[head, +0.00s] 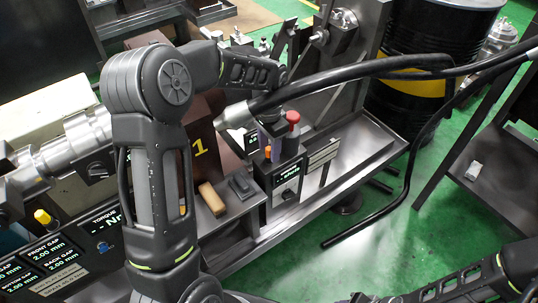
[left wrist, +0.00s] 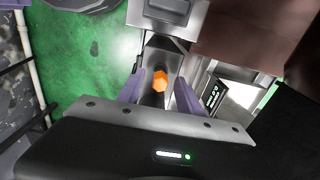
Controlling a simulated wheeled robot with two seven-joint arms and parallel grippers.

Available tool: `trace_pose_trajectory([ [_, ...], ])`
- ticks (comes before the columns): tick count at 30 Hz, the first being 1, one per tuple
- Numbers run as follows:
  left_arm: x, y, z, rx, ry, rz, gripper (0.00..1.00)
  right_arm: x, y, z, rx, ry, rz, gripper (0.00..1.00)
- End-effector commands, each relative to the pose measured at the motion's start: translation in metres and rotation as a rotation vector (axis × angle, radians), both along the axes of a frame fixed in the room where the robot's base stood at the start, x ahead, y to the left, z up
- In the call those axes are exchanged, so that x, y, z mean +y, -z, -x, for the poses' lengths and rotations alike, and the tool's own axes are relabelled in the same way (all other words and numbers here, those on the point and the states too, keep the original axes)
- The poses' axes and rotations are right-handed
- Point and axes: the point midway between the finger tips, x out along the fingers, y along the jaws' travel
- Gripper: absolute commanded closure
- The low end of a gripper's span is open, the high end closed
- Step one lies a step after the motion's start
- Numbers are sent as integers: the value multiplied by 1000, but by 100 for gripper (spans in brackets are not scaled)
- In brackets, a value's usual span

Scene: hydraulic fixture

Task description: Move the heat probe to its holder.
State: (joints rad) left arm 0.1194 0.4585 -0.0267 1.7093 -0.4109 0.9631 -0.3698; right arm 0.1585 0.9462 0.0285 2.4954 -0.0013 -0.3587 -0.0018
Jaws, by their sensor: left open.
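My left gripper (head: 277,143) is over a dark instrument box (head: 286,182) with a small lit display and a knob. In the left wrist view its two purple fingers (left wrist: 160,92) are apart, one on each side of an orange-tipped piece (left wrist: 160,80) on a dark body. An orange tip (head: 267,151) also shows beside the fingers in the head view. I cannot tell for sure that this piece is the heat probe, or whether the fingers touch it. I cannot make out the probe's holder. My right forearm shows at the lower right; its gripper is out of view.
A brown block marked 1 (head: 200,147) stands left of the box. A red-capped part (head: 293,118) is close to the fingers. A thick black hose (head: 350,72) crosses behind. A tan block (head: 212,198) lies in front. A black drum (head: 430,35) stands behind right; green floor is open there.

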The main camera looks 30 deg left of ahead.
Motion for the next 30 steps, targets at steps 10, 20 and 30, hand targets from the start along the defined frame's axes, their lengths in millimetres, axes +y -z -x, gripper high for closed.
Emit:
trace_pose_trajectory([
  [10, 0, -31, -1, -4, 0, 0, 57, 0, -1, 0, 0, 1, 0, 57],
  [20, 0, -76, 0, -1, 0, 0, 57, 0, -3, 0, 0, 1, 0, 57],
  [30, 0, -78, 0, 0, 0, 0, 57, 0, -3, 0, 0, 1, 0, 57],
])
